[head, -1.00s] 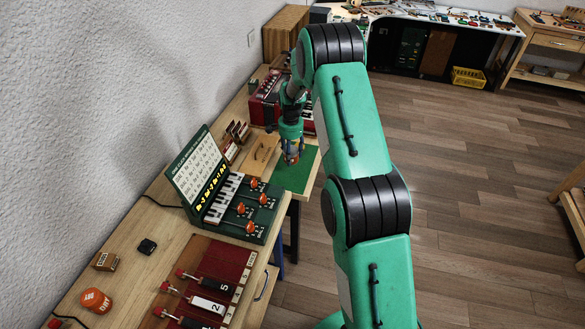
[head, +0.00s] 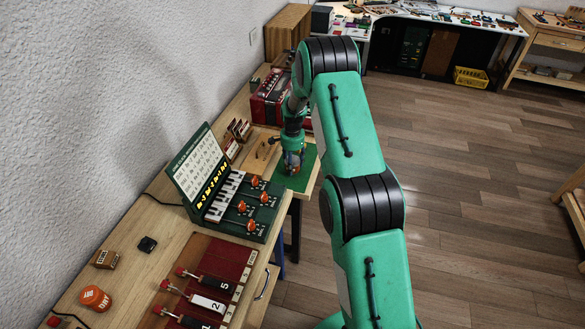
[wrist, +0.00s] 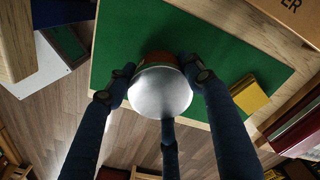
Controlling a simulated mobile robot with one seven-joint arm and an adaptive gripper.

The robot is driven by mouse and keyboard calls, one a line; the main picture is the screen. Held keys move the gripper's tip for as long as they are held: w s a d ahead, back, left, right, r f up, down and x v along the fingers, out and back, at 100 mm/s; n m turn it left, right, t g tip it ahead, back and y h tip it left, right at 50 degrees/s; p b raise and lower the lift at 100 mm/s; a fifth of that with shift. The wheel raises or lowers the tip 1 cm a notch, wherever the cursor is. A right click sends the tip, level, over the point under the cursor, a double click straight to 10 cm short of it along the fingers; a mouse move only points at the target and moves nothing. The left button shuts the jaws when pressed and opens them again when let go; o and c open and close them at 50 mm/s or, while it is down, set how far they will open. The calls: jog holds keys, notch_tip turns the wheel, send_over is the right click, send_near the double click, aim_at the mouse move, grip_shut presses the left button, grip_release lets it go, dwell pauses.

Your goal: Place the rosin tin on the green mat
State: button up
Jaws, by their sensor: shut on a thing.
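The rosin tin (wrist: 160,92), round with a shiny silver face and a reddish side, is between the fingers of my gripper (wrist: 157,72) in the wrist view. My gripper is shut on it. The green mat (wrist: 140,30) lies behind the tin in that view, and the tin overlaps the mat's edge there. In the head view my gripper (head: 292,165) points down over the green mat (head: 302,180), and the tin is mostly hidden by the fingers. I cannot tell whether the tin touches the mat.
A yellow block (wrist: 248,95) lies at the mat's edge in the wrist view. A red accordion-like box (head: 270,95) stands behind the gripper. A green keyboard case (head: 225,195) stands nearer on the bench. The floor to the right is open.

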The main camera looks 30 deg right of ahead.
jog(key=shift+f, duration=0.85)
jog(key=shift+f, duration=0.1)
jog(key=o, duration=1.3)
jog(key=shift+c, duration=0.2)
notch_tip(320, 180, up, 12)
jog(key=shift+r+p, duration=0.1)
jog(key=shift+p, duration=0.7)
